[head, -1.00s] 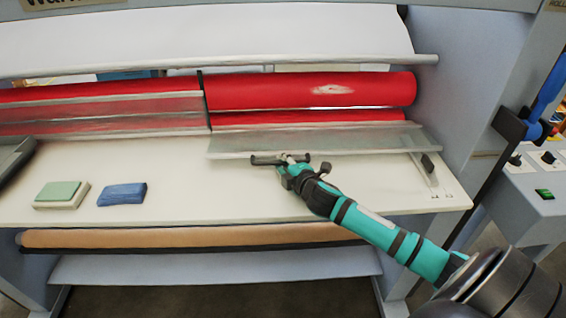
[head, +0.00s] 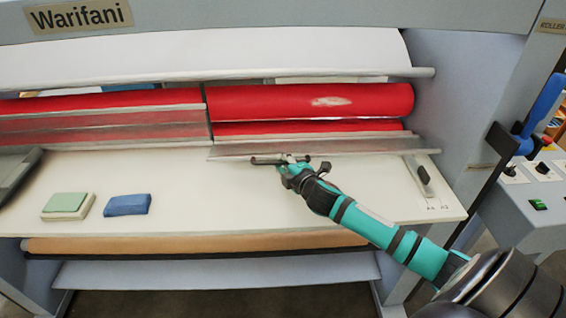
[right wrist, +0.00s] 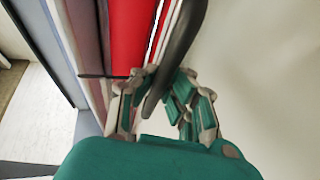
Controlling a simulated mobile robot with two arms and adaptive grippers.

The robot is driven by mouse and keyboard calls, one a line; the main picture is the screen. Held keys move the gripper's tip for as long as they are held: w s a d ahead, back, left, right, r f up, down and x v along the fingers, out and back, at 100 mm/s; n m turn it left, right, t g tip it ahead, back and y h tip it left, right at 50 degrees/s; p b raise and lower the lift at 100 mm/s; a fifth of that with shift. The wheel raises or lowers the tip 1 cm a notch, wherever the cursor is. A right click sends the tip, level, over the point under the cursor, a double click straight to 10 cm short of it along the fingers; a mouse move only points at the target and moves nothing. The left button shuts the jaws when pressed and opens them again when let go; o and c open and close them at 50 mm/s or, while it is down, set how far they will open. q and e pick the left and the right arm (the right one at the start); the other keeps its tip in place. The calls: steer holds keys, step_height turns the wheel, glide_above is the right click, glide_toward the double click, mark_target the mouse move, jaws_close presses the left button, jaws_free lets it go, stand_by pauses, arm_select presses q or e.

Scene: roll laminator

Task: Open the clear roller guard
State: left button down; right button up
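The clear roller guard (head: 330,146) on the right half stands out in front of the lower red roller, seen almost edge-on as a thin see-through strip. A dark bar handle (head: 268,160) sits at its front edge. My right gripper (head: 292,162) reaches up to this handle from the front right. In the right wrist view, the dark handle (right wrist: 184,35) runs between the fingers of the right gripper (right wrist: 165,80), which look closed around it. The fingertips are partly hidden behind the handle. My left gripper is not in view.
Upper red roller (head: 310,101) lies behind the guard. Another clear panel (head: 100,125) covers the left half. A green-topped block (head: 68,205) and a blue block (head: 127,205) lie on the cream table (head: 220,200). A blue-handled lever (head: 540,105) stands at the right.

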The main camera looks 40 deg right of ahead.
steer(key=o, duration=0.3)
steer(key=shift+r, duration=0.1)
steer(key=shift+s, duration=0.1)
steer(key=v, duration=1.2)
steer(key=shift+s, duration=0.1)
